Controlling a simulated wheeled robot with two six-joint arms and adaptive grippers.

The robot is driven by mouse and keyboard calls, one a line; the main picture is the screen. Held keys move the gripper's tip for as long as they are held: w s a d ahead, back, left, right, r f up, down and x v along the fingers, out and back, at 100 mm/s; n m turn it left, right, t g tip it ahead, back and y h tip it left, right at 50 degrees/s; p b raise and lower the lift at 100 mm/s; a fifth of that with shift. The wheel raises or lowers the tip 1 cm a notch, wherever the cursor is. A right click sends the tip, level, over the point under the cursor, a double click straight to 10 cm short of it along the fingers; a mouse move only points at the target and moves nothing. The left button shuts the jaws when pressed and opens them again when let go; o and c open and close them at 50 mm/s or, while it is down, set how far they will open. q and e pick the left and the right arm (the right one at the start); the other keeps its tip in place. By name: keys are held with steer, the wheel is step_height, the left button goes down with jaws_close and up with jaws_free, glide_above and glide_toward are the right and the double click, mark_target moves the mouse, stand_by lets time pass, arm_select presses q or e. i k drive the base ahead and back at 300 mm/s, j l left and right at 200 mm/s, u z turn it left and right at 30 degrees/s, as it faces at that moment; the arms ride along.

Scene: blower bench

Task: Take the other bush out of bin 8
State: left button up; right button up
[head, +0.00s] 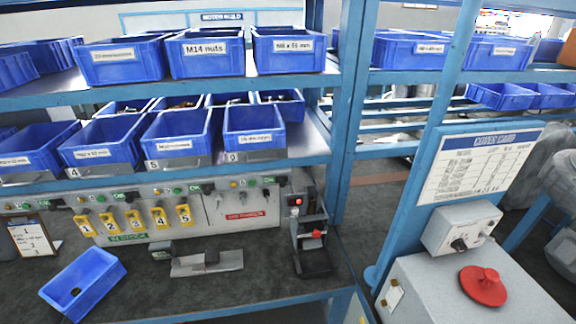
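Neither of my grippers shows in the head view. Several blue bins stand on two shelves, but I cannot make out a number 8 on any of them. On the lower shelf, plates read 4 below one bin (102,141) and 5 below the bin beside it (178,136); the plate below the right front bin (253,128) is unclear. No bush can be recognised in the shelf bins. A loose blue bin (84,283) sits turned at an angle on the bench at the lower left, with a small dark round spot inside that I cannot identify.
A grey metal fixture (207,263) and a small black press-like device (312,234) stand on the dark bench. Yellow numbered tags (133,220) hang on the back panel. A blue post (352,110) and a grey cabinet with a red knob (482,286) stand at right.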

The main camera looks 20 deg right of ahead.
mark_target(74, 292)
steer(key=u, duration=1.35)
